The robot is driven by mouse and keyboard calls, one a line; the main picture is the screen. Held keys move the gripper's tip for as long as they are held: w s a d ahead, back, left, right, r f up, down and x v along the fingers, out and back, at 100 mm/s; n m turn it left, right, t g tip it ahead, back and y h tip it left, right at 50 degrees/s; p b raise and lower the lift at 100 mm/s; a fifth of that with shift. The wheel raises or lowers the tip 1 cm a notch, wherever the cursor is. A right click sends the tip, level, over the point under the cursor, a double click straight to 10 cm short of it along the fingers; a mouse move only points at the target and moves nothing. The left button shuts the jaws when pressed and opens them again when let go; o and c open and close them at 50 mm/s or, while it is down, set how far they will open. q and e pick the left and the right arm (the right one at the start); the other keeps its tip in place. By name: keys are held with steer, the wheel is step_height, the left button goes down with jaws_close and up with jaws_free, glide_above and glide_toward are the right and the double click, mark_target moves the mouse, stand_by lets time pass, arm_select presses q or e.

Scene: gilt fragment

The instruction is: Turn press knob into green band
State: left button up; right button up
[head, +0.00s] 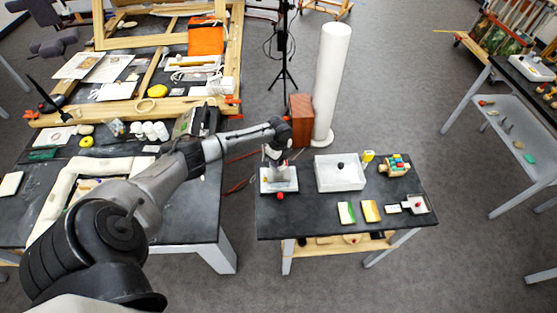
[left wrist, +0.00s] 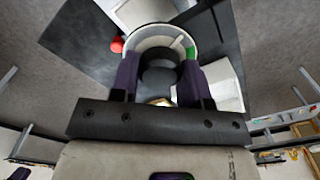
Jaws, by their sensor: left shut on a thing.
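The press (head: 291,186) is a white device at the left end of the small dark table, partly hidden under my left gripper (head: 277,162). In the left wrist view, my left gripper (left wrist: 161,84) has one finger on each side of the dark round press knob (left wrist: 160,58) and is shut on it. A pale dial ring (left wrist: 150,31) curves around the knob. I cannot make out a pointer on the knob. My right gripper is in neither view.
A red ball-like part (head: 280,196) is at the press's front edge; it also shows in the left wrist view (left wrist: 117,44). A white tray (head: 340,184) stands right of the press. Sponges (head: 346,212) and small items lie farther right. A brown box (head: 301,119) and white column (head: 331,85) stand behind.

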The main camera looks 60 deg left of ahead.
arm_select(q)
steer(key=m+b, duration=0.2)
steer(key=m, duration=0.4)
steer(key=shift+w, duration=0.1)
steer(key=shift+m+b, duration=0.5)
steer(key=shift+m, duration=1.7)
steer(key=shift+r, duration=0.1)
steer(key=o, duration=0.9)
step_height(320, 180, up, 14)
steer(key=shift+f+b, duration=0.15)
steer(key=shift+b, duration=0.4)
